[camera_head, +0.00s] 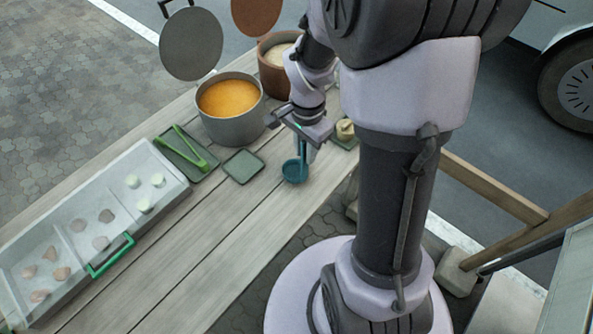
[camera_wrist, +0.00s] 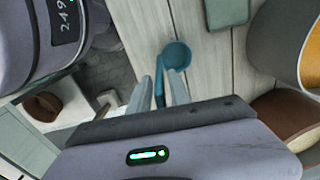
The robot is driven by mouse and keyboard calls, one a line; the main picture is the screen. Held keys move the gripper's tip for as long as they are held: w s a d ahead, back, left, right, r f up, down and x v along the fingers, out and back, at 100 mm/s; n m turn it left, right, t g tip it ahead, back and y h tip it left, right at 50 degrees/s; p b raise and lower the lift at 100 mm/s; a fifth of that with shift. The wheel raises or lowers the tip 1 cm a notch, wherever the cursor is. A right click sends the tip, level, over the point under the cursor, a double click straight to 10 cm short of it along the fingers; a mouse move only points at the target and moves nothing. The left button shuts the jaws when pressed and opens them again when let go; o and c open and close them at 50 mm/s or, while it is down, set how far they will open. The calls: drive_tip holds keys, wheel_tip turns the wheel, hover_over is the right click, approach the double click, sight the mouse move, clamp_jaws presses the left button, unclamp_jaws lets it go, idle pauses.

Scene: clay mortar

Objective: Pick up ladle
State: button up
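The teal ladle (camera_head: 294,172) has its round bowl low over the near right edge of the plank table, and its handle rises toward my gripper (camera_head: 306,150). In the wrist view, the bowl of the ladle (camera_wrist: 176,56) lies past the fingertips. Its handle runs back between the two pale fingers of my gripper (camera_wrist: 160,78). The fingers look apart, with space on either side of the handle. The top of the handle is hidden by the gripper body. I cannot tell whether the bowl touches the table.
A grey pot of orange soup (camera_head: 231,120) and a brown pot (camera_head: 268,78) stand behind. A small green tray (camera_head: 243,167) lies left of the ladle. Green tongs (camera_head: 190,150) and a clear divided container (camera_head: 100,262) are farther left. The front planks are clear.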

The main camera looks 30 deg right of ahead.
clamp_jaws()
idle(1.2)
